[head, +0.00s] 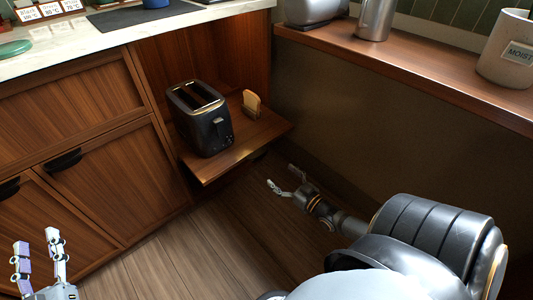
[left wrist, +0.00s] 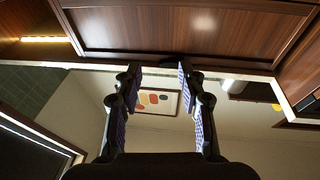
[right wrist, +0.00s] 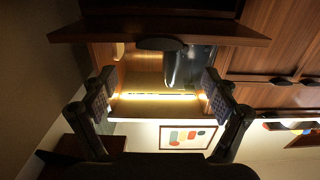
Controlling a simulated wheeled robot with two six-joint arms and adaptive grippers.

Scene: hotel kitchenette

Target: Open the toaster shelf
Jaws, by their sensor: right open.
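The toaster shelf (head: 240,158) is a brown wooden board that juts out of an open cabinet niche. A black toaster (head: 201,120) and a small holder with bread (head: 251,103) stand on it. A dark handle shows under its front edge in the head view (head: 260,154) and in the right wrist view (right wrist: 160,44). My right gripper (head: 282,178) is open and empty, in front of the shelf's front edge and apart from it. In the right wrist view the handle lies just beyond and between its fingertips (right wrist: 157,78). My left gripper (head: 36,240) is open and empty, low at the left.
Wooden cabinet fronts (head: 95,180) with dark handles stand left of the shelf, under a pale counter (head: 80,35). A wooden ledge (head: 430,68) with a mug (head: 507,50) and metal ware runs along the right wall. The floor (head: 165,255) before the cabinets is clear.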

